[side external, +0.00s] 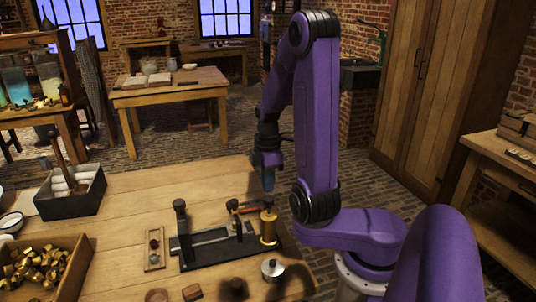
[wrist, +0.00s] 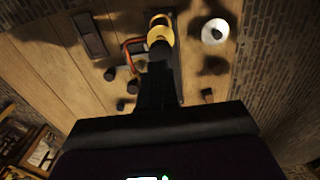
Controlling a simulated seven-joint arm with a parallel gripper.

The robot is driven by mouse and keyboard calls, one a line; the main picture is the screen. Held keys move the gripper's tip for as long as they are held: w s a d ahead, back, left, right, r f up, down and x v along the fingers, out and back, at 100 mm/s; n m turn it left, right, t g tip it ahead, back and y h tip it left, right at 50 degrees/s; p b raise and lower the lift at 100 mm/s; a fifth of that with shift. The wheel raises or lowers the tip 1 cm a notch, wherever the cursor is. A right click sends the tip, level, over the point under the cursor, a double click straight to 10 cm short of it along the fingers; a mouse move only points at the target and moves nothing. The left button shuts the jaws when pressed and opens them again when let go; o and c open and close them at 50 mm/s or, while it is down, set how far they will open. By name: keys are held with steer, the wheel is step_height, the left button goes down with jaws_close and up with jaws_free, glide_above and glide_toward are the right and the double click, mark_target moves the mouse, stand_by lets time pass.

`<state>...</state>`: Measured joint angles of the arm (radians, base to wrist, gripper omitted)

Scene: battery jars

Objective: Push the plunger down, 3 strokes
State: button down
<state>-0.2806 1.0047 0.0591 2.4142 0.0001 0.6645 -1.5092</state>
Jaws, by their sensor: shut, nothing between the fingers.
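The brass plunger (side external: 268,226), with a dark knob on top, stands upright at the right end of a black base plate (side external: 205,262) on the wooden bench. My gripper (side external: 268,187) points down just above the knob, and a small gap seems to show between them. It is shut with nothing in it. In the wrist view the closed fingers (wrist: 158,66) reach toward the brass plunger (wrist: 160,34) and cover part of it. Whether the tips touch the knob is hidden there.
On the plate stand a dark post (side external: 181,220) and a smaller fitting with a red wire or lever (side external: 247,208). A silver-lidded jar (side external: 272,268) stands in front of the plunger. A crate of brass parts (side external: 45,268) and a black box of white rolls (side external: 72,192) are at left.

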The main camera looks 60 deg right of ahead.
mark_target(268, 198)
step_height(268, 198, up, 9)
stand_by(0.3)
steer(key=shift+f, duration=0.1)
stand_by(0.5)
steer(key=w+a+f+n, duration=0.2)
steer(key=a, duration=0.9)
steer(key=s+a, duration=0.3)
steer(key=s, duration=0.5)
steer(key=s+a+f+n, duration=0.1)
steer(key=s+a, duration=0.2)
steer(key=s, duration=0.5)
steer(key=shift+f+n, duration=0.15)
steer(key=shift+n, duration=0.15)
steer(key=shift+w, duration=0.1)
stand_by(0.7)
